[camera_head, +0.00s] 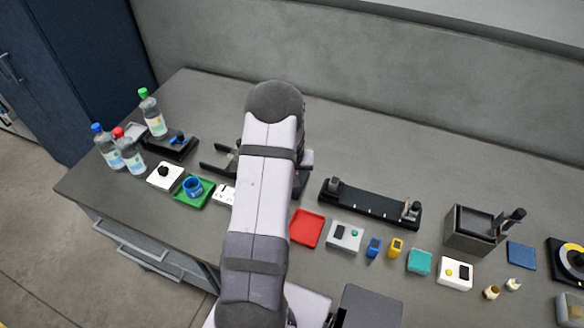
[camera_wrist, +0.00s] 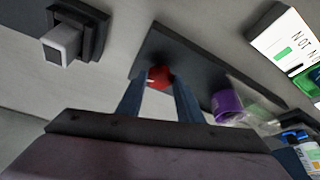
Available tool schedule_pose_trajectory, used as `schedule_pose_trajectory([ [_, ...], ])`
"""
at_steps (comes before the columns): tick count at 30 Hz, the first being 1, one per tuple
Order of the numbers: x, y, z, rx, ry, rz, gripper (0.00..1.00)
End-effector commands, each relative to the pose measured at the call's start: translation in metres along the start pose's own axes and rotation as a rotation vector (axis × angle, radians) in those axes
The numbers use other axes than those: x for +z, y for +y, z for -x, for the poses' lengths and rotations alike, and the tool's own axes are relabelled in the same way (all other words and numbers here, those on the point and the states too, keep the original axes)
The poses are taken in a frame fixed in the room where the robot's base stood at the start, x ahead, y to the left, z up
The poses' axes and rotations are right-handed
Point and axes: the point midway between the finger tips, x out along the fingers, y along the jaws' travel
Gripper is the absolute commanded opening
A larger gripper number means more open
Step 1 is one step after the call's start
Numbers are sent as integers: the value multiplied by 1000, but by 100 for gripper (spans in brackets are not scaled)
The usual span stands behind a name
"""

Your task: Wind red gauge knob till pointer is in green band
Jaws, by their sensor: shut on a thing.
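The red knob (camera_wrist: 159,78) shows in the wrist view between my two fingertips, in front of a dark grey plate or housing (camera_wrist: 178,52). My gripper (camera_wrist: 158,84) is shut on the red knob, with one finger on each side of it. I cannot make out a pointer or a gauge dial with its green band. A white panel with black marks and a green patch (camera_wrist: 276,36) stands at the upper right of the wrist view; I cannot tell whether it belongs to the gauge. In the head view my arm hides the knob and my gripper.
A purple cylinder (camera_wrist: 226,105) is close to the right of my fingers. In the head view, several bottles (camera_head: 153,114) and a green tray (camera_head: 187,204) with a blue cup stand left of my arm. A red tray (camera_head: 307,228) and a black rail fixture (camera_head: 370,205) are right.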

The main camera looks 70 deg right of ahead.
Motion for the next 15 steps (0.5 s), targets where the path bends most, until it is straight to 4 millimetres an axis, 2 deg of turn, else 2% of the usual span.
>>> schedule_pose_trajectory([
  [14,-1,0,0,4,3,-10,11],
  [15,-1,0,0,4,3,-10,43],
])
